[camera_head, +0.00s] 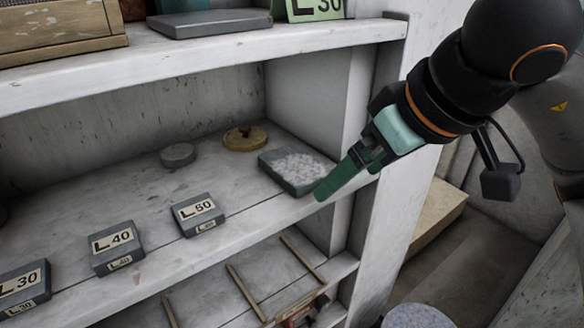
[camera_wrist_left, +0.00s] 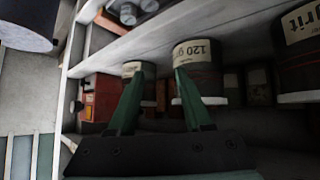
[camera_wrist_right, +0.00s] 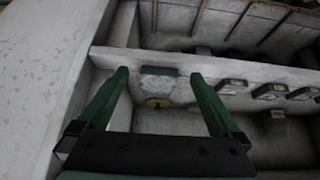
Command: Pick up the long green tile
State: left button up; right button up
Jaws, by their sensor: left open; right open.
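I cannot clearly make out a long green tile in any view. The only plainly green piece on a shelf is a pale green plate marked L 30 (camera_head: 316,9), cut off at the top of the head view. My right gripper (camera_head: 325,192) has dark green fingers and is open at the right front of the middle shelf, by a grey-green tray of white chips (camera_head: 268,169). In the right wrist view, that tray (camera_wrist_right: 158,71) appears between the open fingertips. My left gripper (camera_wrist_left: 160,72) is open and empty in the left wrist view, with labelled cans beyond it.
Grey blocks marked L 50 (camera_head: 198,214), L 40 (camera_head: 116,247) and L 30 (camera_head: 24,287) stand along the shelf front. A yellow disc (camera_head: 245,138) and a grey disc (camera_head: 178,155) lie behind. A white upright (camera_head: 392,150) bounds the shelf. A 120 grit can (camera_wrist_left: 196,55) stands near my left fingers.

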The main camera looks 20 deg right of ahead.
send_near(293, 163)
jog(key=x, duration=0.3)
jog(key=shift+f+p, duration=0.2)
jog(key=shift+p, duration=0.15)
jog(key=shift+b+x, duration=0.3)
jog(key=shift+x, duration=2.25)
jog(key=shift+c, duration=0.4)
jog(key=c, duration=1.5)
jog(key=shift+r, duration=0.15)
grip_shut()
